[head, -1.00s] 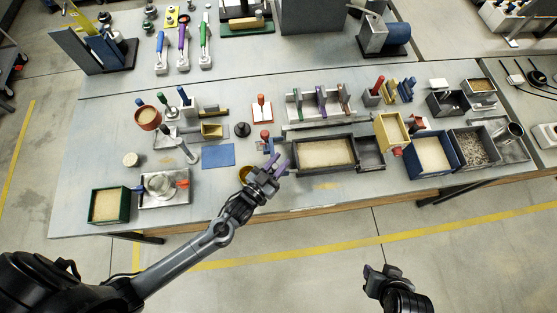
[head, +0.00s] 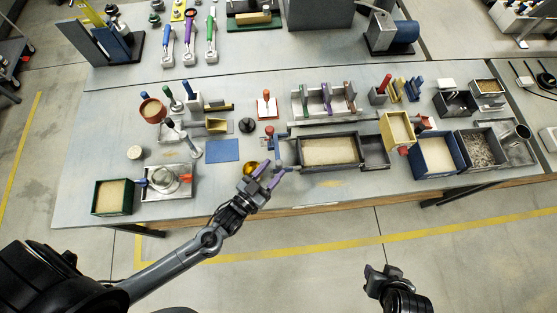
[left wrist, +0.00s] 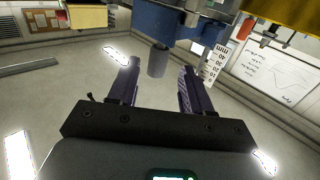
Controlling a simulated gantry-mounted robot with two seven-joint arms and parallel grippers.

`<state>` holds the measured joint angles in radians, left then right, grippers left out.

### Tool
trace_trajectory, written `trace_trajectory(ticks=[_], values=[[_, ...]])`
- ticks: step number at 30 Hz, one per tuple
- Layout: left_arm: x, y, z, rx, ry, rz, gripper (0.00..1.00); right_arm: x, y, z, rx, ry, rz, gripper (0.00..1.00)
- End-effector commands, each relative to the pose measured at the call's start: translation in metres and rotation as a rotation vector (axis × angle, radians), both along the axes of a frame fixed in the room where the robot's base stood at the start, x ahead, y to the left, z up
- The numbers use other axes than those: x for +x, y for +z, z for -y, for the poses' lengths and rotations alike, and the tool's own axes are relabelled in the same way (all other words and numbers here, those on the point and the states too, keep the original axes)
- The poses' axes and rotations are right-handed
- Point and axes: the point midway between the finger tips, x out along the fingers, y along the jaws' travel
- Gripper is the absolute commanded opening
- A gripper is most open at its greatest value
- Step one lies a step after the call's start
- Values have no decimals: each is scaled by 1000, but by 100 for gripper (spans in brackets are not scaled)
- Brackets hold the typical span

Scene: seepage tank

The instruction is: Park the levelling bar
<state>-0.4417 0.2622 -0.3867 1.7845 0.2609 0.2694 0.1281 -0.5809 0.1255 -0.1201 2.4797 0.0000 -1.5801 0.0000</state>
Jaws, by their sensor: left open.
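My left gripper (head: 271,173), with purple fingers, is at the table's front edge, left of the black sand tank (head: 300,163). It is open. A slim grey piece (head: 277,150) stands just beyond its fingertips at the tank's left end; I cannot tell whether this is the levelling bar or whether they touch. A long grey bar (head: 325,124) lies along the tank's back side. In the left wrist view the two purple fingers (left wrist: 155,85) are apart, with a grey-blue cylinder (left wrist: 158,60) showing beyond the gap. My right gripper (head: 378,273) is low, in front of the table, clear of everything.
A rack with coloured handles (head: 325,100) stands behind the tank. A yellow box (head: 397,130) and a blue sand box (head: 435,157) are to its right. A blue mat (head: 222,150) lies left, uncovered.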

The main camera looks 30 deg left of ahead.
Motion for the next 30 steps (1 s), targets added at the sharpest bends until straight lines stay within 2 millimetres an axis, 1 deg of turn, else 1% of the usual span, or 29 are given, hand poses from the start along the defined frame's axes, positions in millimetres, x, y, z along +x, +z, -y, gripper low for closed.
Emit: trace_trajectory(ticks=[1, 6, 12, 17, 30], values=[[-10, -2, -2, 1, 0, -3, 49, 0, -1, 0, 1, -1, 0, 43], [-35, -1, -8, 1, 1, -1, 49, 0, -3, -1, 5, -3, 0, 43], [-51, 0, -11, 0, 1, 1, 49, 0, -4, -2, 8, -6, 0, 43], [-55, 1, -12, 0, 1, 1, 49, 0, -4, -2, 10, -6, 1, 43], [-53, 2, -12, -7, 9, 4, 49, 0, -4, -1, 5, -4, 0, 43]])
